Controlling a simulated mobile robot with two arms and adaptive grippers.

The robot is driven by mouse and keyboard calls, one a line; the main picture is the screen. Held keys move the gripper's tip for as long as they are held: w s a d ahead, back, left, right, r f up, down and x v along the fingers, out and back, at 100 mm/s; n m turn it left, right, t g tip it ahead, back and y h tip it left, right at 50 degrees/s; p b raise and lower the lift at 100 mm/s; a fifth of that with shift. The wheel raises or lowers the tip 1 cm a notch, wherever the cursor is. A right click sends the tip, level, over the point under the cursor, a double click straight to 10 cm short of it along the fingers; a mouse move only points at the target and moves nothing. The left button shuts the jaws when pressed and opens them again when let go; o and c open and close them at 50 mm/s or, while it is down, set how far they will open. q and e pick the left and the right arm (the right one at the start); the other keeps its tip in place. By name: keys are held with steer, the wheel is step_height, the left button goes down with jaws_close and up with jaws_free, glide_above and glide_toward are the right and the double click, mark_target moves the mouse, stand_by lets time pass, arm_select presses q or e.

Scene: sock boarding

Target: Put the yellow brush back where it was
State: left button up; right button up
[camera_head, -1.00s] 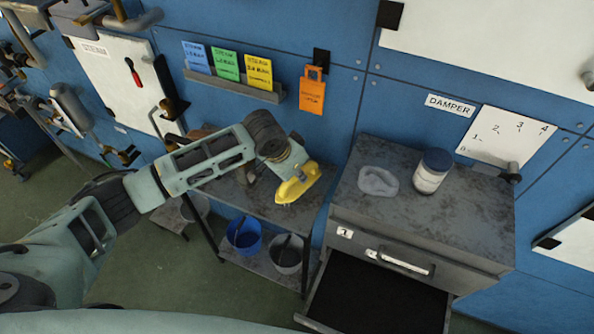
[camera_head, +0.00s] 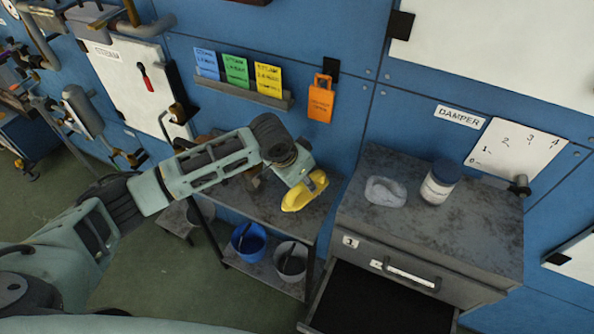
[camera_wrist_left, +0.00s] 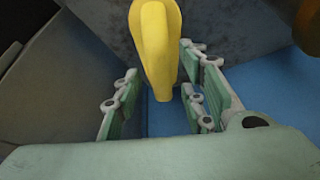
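The yellow brush (camera_head: 305,191) is at the right end of the dark work table (camera_head: 318,222) in the head view, right at my left gripper (camera_head: 298,172). In the left wrist view, the yellow brush (camera_wrist_left: 156,42) points in between the spread fingers of my left gripper (camera_wrist_left: 160,85). The fingers stand apart, with a visible gap on each side of it. The brush's underside is hidden, so I cannot tell whether it rests flat on the table. My right gripper is not in view.
A grey cabinet (camera_head: 440,235) with an open drawer (camera_head: 375,305) stands to the right, with a jar (camera_head: 440,182) and a pale lump (camera_head: 385,191) on top. A blue bucket (camera_head: 248,240) and a grey bucket (camera_head: 291,260) sit on the lower shelf.

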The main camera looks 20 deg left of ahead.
arm_select(q)
steer(key=b+v, duration=0.1)
steer(key=v, duration=0.9)
steer(key=shift+s+r, duration=0.2)
steer(key=shift+r, duration=0.15)
steer(key=shift+a, duration=0.1)
